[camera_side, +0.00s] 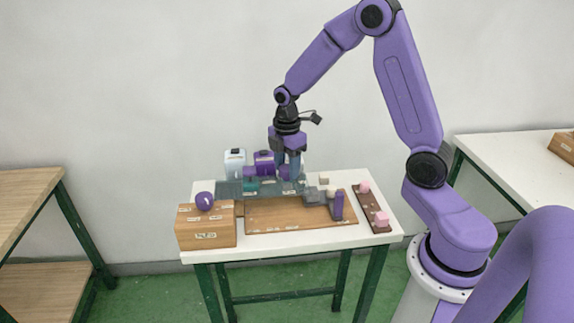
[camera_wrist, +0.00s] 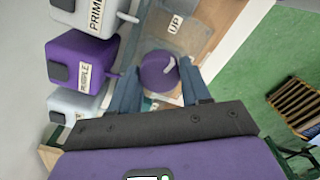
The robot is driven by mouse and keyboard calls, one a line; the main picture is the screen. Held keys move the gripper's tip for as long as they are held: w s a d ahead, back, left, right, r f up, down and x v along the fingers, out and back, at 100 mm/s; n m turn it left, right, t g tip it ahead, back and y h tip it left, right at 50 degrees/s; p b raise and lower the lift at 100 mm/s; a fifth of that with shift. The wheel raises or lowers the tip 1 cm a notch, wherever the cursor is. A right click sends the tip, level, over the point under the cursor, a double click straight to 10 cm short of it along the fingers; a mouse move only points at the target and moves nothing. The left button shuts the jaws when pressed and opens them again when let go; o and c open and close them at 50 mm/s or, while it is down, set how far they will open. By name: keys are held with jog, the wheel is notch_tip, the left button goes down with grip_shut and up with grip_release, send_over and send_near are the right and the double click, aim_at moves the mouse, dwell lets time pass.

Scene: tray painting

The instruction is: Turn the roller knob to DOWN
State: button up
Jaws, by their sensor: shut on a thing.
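The roller knob (camera_wrist: 158,72) is a round purple knob with a white pointer mark, seen between my two fingers in the wrist view. Its mark lies on its right side, slanting toward the upper right of the picture. A white "UP" label (camera_wrist: 175,23) sits above it on a greyish plate; I cannot read a DOWN label. My gripper (camera_side: 294,170) is down at the back of the table in the side view, with its fingers on either side of the knob and shut on it. The fingers partly hide the knob there.
A purple box labelled PURPLE (camera_wrist: 82,62) and a white one labelled PRIME (camera_wrist: 95,14) stand close left of the knob. A brown board (camera_side: 290,215) fills the table's front.

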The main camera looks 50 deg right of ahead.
aim_at(287, 167)
jog(key=m, duration=0.4)
jog(key=shift+m, duration=0.3)
jog(key=m, duration=0.3)
jog(key=shift+m, duration=0.3)
jog(key=m, duration=0.4)
jog(key=shift+m, duration=1.8)
jog(key=o, duration=1.1)
jog(key=shift+c, duration=0.2)
notch_tip(287, 167, up, 18)
jog(key=shift+f, duration=0.25)
